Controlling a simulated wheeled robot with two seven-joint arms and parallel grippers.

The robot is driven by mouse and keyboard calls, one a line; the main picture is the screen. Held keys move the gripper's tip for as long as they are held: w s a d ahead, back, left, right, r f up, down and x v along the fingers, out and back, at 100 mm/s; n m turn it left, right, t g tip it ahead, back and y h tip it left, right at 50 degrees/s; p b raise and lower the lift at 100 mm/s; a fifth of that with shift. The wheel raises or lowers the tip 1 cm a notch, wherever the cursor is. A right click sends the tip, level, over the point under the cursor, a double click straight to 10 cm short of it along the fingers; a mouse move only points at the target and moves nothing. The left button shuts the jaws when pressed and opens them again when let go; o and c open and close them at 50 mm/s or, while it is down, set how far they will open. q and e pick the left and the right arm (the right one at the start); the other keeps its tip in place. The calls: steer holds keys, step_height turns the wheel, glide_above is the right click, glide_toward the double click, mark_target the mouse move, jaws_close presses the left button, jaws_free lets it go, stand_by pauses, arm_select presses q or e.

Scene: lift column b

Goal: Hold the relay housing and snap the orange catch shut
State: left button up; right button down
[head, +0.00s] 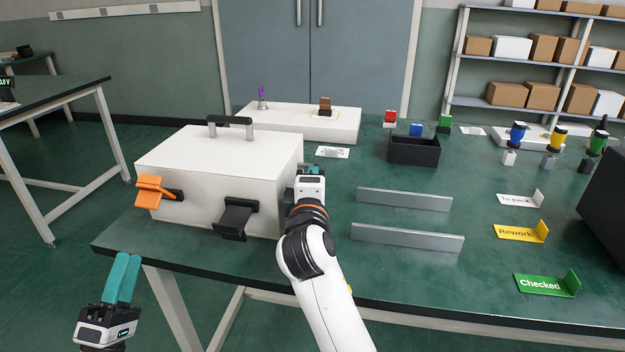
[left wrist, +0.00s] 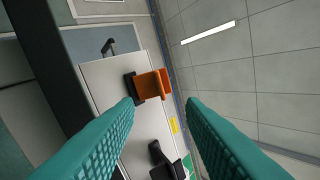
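The white relay housing (head: 215,160) stands at the table's left end, with a dark handle (head: 230,121) on its lid. The orange catch (head: 155,190) on its front left sticks outward from a black mount. In the left wrist view the orange catch (left wrist: 154,83) shows ahead, beyond the fingers. My left gripper (head: 126,257) is low in front of the table, apart from the housing; its teal fingers are spread and empty in the left wrist view. My right gripper (head: 314,169) is beside the housing's right side; its fingers are mostly hidden, and contact cannot be told.
A dark catch (head: 236,219) juts from the housing's front right. Two grey rails (head: 405,237) lie right of my right arm. Free table lies between rails and signs.

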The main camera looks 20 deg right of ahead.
mark_target(155, 195)
arm_select(q)
steer(key=shift+w+a+r, duration=0.15)
steer(key=c, duration=0.5)
steer(key=w+r+n+y, duration=0.1)
steer(key=w+a+r+n+y, duration=0.1)
steer(key=n+y, duration=0.1)
steer(key=w+a+r+n+y, duration=0.1)
steer(key=y, duration=0.1)
steer(key=shift+w+a+r+n, duration=0.1)
steer(key=shift+r+n, duration=0.2)
steer(key=shift+r, duration=0.05)
jaws_close()
steer(key=shift+w+d+r+m+g, duration=0.2)
steer(key=shift+w+d+m+g, duration=0.1)
steer(key=shift+d+g, duration=0.75)
steer(key=shift+w+d+r+m+g, duration=0.2)
steer(key=shift+w+d+g, duration=0.15)
steer(key=shift+d+g, duration=0.7)
steer(key=shift+w+d+r+m+g, duration=0.2)
steer(key=shift+w+d+g, duration=0.1)
steer(key=shift+d+g, duration=0.75)
steer(key=shift+d, duration=0.1)
